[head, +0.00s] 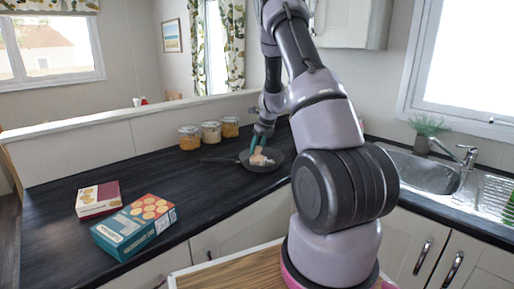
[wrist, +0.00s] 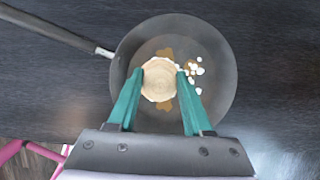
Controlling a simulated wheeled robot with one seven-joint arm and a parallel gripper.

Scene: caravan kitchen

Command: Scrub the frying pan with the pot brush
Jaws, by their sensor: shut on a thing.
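The dark frying pan (wrist: 220,60) lies on the dark counter, its handle (wrist: 60,33) pointing to the upper left in the wrist view. My gripper (wrist: 160,75), with green fingers, is shut on the pot brush (wrist: 159,82), a round pale wooden piece seen from above over the pan. In the head view my gripper (head: 258,143) points down over the pan. Brown stains (wrist: 165,53) and whitish crumbs (wrist: 195,70) show on the pan's bottom. The brush's bristles are hidden, so contact cannot be told.
Several jars (head: 210,132) stand behind the pan. Two boxes, a red and cream one (head: 98,199) and a teal and orange one (head: 134,227), lie at the front left. A sink (head: 425,172) with a tap is at right. Counter between boxes and pan is clear.

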